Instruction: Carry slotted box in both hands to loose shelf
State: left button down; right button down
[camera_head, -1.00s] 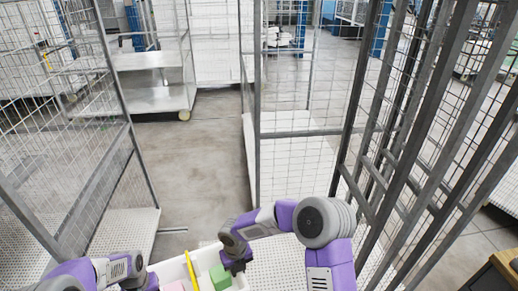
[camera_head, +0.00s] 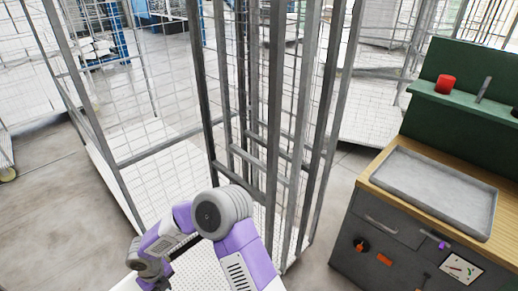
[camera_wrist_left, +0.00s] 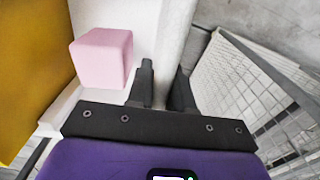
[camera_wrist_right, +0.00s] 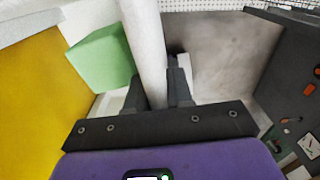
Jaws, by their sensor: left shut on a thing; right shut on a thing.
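The slotted box is white, with a yellow divider (camera_wrist_left: 30,70). Its wall (camera_wrist_left: 177,25) runs between the fingers of my left gripper (camera_wrist_left: 163,85), which is shut on it. The opposite wall (camera_wrist_right: 143,30) is between the fingers of my right gripper (camera_wrist_right: 154,85), also shut on it. A pink cube (camera_wrist_left: 102,58) lies on the left gripper's side of the divider and a green cube (camera_wrist_right: 102,57) on the other. In the head view my right gripper (camera_head: 150,278) is at the bottom; the left gripper and most of the box are out of frame. I cannot identify the loose shelf.
Wire-mesh cages with grey posts (camera_head: 272,130) stand close in front. At right is a dark workbench (camera_head: 385,245) with a grey tray (camera_head: 435,190) and a green ledge (camera_head: 480,108) bearing a red object (camera_head: 445,84). Some bare floor (camera_head: 345,175) shows between cages and bench.

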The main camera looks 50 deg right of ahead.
aim_at(432, 188)
jog(key=z, duration=3.25)
jog(key=i, duration=0.95)
